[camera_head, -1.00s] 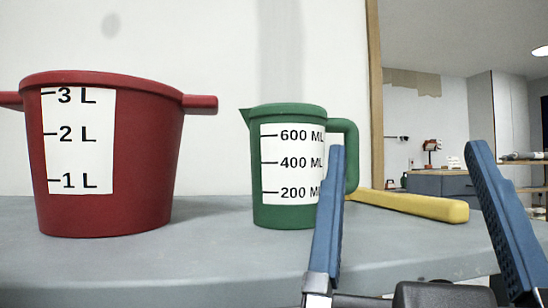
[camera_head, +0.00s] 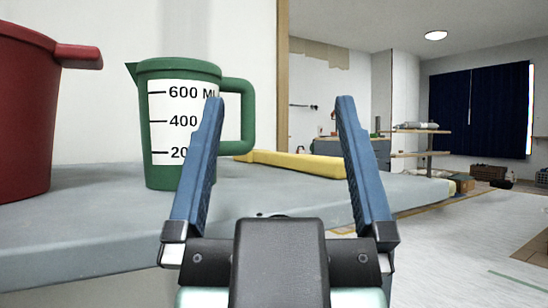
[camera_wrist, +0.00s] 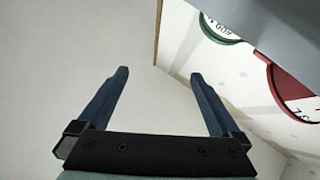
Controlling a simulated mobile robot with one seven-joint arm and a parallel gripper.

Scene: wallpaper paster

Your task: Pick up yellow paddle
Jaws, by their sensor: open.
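The yellow paddle (camera_head: 297,163) lies on the grey counter (camera_head: 95,215), behind and to the right of the green jug. Its handle points right, toward the counter's end. My gripper (camera_head: 280,98) is open and empty. In the head view its blue fingers stand on either side of the paddle's handle, with my gripper nearer the camera and apart from it. In the wrist view my gripper (camera_wrist: 158,73) also shows open, with nothing between the fingers; I do not see the paddle there.
A green measuring jug (camera_head: 158,123) stands on the counter, its handle close to the paddle and partly behind my left finger. A red bucket (camera_head: 22,120) stands at the far left. A white wall rises behind. Open floor (camera_head: 450,250) lies to the right.

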